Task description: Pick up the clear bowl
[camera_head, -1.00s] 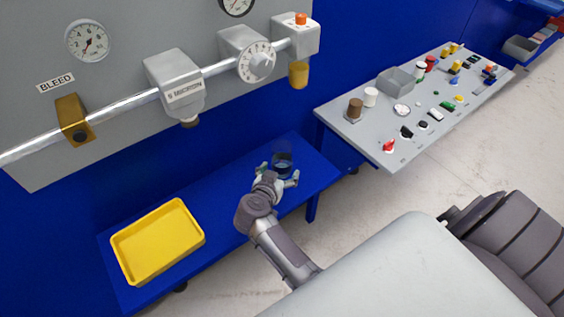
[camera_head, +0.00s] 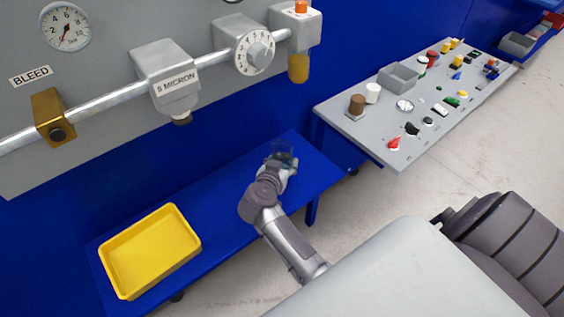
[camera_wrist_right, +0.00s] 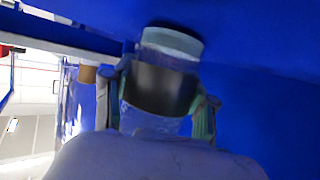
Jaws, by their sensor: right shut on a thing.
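The clear bowl (camera_head: 283,148) is at the far right part of the low blue bench (camera_head: 230,197). It looks like a see-through cup with a dark band, seen close up in the right wrist view (camera_wrist_right: 163,85). My right gripper (camera_head: 281,164) is around it, with one finger on each side, and shut on it. The fingers also flank it in the right wrist view (camera_wrist_right: 160,108). The gripper hides the lower part of the bowl in the head view. I cannot tell whether its base touches the bench. My left gripper is not in view.
A yellow tray (camera_head: 150,250) lies at the left end of the bench. A panel with a pipe, gauge and grey filter housings (camera_head: 165,77) rises behind. A grey table (camera_head: 385,145) with several small parts stands to the right. The bench between tray and bowl is clear.

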